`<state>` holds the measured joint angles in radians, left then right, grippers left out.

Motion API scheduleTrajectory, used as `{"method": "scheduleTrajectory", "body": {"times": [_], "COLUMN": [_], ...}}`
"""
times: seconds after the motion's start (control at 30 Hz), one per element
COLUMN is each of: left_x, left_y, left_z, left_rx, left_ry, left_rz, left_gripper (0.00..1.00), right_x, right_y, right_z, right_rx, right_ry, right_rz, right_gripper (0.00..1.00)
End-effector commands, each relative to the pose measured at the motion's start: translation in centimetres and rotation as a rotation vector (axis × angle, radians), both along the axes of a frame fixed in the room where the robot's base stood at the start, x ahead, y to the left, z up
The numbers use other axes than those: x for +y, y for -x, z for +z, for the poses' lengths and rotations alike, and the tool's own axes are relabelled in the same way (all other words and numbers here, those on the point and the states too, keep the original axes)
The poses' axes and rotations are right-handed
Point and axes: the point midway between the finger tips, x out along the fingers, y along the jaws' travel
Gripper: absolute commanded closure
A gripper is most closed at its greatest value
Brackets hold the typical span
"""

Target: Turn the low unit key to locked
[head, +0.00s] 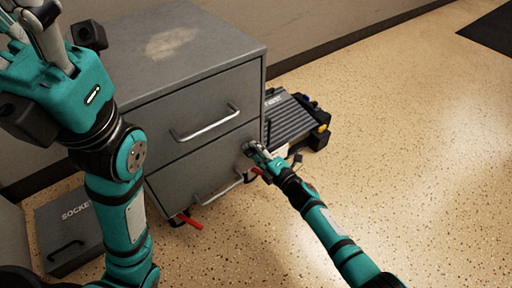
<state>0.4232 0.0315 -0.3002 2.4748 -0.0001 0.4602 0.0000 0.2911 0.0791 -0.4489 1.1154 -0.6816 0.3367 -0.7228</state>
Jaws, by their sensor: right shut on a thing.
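The low unit (195,85) is a grey metal drawer cabinet with two drawer fronts, each with a bar handle. My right gripper (252,150) is at the right edge of the lower drawer front, shut on the key there. The gripper covers the key, so its turn angle cannot be read. Both drawers look closed. My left gripper (35,25) is raised at the top left, away from the cabinet front. Its fingertips are partly cut off by the frame, so its opening is unclear.
A dark ribbed case (297,118) lies on the floor right of the cabinet. A grey socket case (70,235) lies at the lower left. Red-handled tools (190,221) lie under the cabinet's front edge. The speckled floor at right is clear up to a dark mat (492,38).

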Motion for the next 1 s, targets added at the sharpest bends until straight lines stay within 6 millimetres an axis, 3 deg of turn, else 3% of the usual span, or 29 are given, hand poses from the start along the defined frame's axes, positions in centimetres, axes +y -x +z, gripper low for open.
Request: {"method": "scheduleTrajectory", "body": {"times": [0.5, 0.53, 0.7, 1.0], "left_x": [-0.02, 0.00, 0.05, 0.08], "left_y": [-0.19, -0.18, -0.17, -0.24], "left_z": [-0.03, -0.02, 0.02, 0.02], "left_rx": [0.006, 0.006, 0.006, 0.008], "left_ry": [0.000, 0.001, 0.006, 0.006], "left_rz": [0.001, -0.001, -0.003, -0.001], "left_gripper": [0.66, 0.66, 0.66, 0.66], "right_x": [-0.09, -0.09, -0.07, -0.14], "right_y": [-0.05, -0.05, -0.03, 0.11], "right_z": [-0.08, -0.08, -0.08, -0.08], "right_rx": [0.014, 0.014, 0.013, 0.012], "right_ry": [-0.018, -0.018, -0.016, -0.015], "right_rz": [-0.002, -0.002, -0.002, -0.001], "right_gripper": [1.00, 0.90, 0.68, 0.66]}}
